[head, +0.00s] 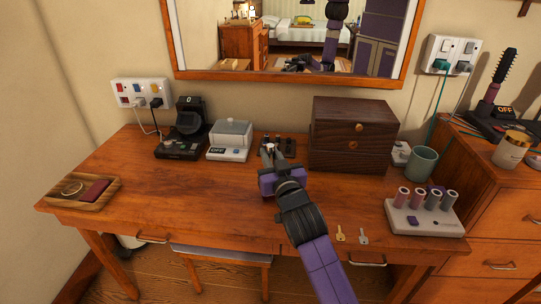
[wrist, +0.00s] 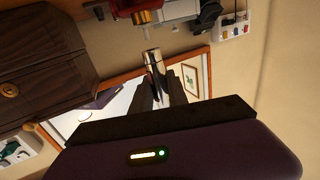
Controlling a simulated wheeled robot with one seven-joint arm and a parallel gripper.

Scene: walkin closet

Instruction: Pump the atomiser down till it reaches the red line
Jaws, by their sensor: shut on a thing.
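My gripper (head: 268,153) is above the middle of the desk, near its back edge. In the wrist view its two dark fingers (wrist: 162,92) are shut on a shiny silver cylinder (wrist: 153,60), which looks like the atomiser. The fingers hide its lower part, and I see no red line on it. In the head view only a tiny pale spot shows between the fingertips. A red, glassy object (wrist: 130,7) shows at the top edge of the wrist view, cut off by the frame. I cannot tell whether the cylinder touches it.
A dark wooden box (head: 352,130) stands close right of my gripper. A small dark rack (head: 287,146) is beside it. A white device marked OFF (head: 229,152) and a black stand (head: 185,145) are to the left.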

